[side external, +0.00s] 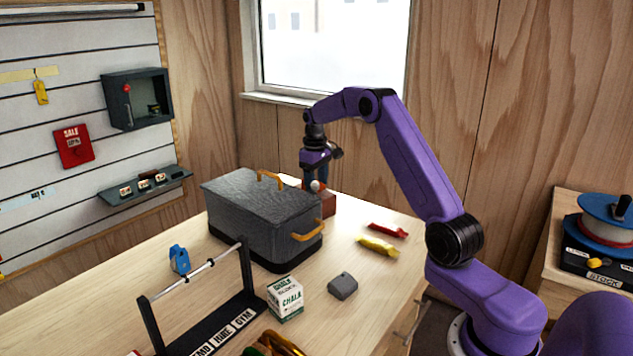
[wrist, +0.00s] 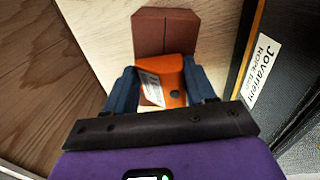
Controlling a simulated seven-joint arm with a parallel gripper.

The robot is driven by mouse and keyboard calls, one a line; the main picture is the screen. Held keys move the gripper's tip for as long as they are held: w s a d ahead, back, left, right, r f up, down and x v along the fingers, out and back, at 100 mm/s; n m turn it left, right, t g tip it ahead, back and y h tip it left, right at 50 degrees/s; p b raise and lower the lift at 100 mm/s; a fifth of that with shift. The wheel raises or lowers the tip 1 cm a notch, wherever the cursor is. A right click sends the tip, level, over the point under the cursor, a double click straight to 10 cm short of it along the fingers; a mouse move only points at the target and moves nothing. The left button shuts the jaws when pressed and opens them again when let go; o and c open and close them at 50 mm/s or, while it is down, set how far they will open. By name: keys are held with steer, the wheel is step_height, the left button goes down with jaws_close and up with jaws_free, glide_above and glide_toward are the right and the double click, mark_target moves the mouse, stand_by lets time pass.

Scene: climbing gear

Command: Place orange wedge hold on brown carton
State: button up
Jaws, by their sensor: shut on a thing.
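The orange wedge hold (wrist: 174,80) with a white label sits between the two blue fingers of my gripper (wrist: 160,70) in the wrist view. My gripper is shut on it. The brown carton (wrist: 165,30) lies just beyond the hold, which covers part of it. In the side view my gripper (side external: 317,180) points down directly over the brown carton (side external: 326,204), behind the grey box. The hold is small and mostly hidden there. I cannot tell whether it touches the carton.
The large grey lidded box (side external: 262,215) with yellow handles stands close beside the carton. A red item (side external: 388,230), a yellow item (side external: 378,246), a grey block (side external: 342,286) and a chalk box (side external: 285,298) are on the table. The table's back edge is near the carton.

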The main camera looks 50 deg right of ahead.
steer(key=shift+f, duration=0.1)
steer(key=o, duration=1.1)
steer(key=shift+c, duration=0.2)
